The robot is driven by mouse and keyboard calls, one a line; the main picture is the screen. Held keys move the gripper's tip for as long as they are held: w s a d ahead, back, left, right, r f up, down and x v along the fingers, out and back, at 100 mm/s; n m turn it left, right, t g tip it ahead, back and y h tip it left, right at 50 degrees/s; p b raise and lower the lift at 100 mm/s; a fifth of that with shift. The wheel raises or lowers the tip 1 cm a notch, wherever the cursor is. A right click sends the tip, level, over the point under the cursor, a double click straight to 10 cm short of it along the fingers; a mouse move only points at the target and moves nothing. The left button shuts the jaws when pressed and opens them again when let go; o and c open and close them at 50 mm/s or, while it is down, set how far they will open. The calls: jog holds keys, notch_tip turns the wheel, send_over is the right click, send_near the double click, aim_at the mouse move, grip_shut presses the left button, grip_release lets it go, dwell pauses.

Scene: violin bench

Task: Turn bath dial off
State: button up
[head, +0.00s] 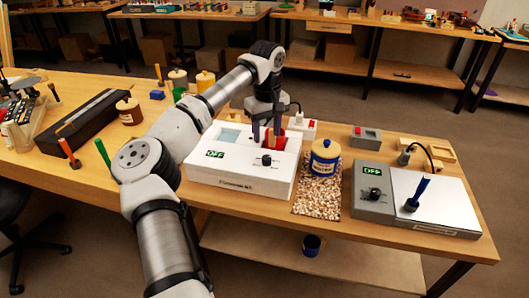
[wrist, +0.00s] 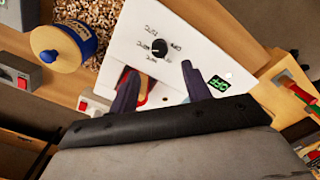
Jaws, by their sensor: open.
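The bath (head: 228,186) is a white box on the bench with a black dial (head: 266,160) on its front and a green display (head: 215,154) that reads OFF. In the wrist view the dial (wrist: 159,47) has printed labels around it, and the display (wrist: 218,84) also reads OFF. I cannot tell for sure which label the dial points at. My gripper (head: 266,137) points down over the bath, just behind the dial. In the wrist view its two fingers (wrist: 161,80) are spread apart with nothing between them, the dial beyond their tips.
A red container (head: 293,140) sits in the bath, close to my fingers. A blue and cream jar (head: 325,157) stands on a speckled mat to the right. A grey unit (head: 373,210) with its own dial and OFF display stands farther right. A dark case (head: 85,122) lies left.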

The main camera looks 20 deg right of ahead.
aim_at(267, 157)
notch_tip(267, 157, down, 9)
jog(key=shift+p, duration=1)
jog(key=c, duration=1)
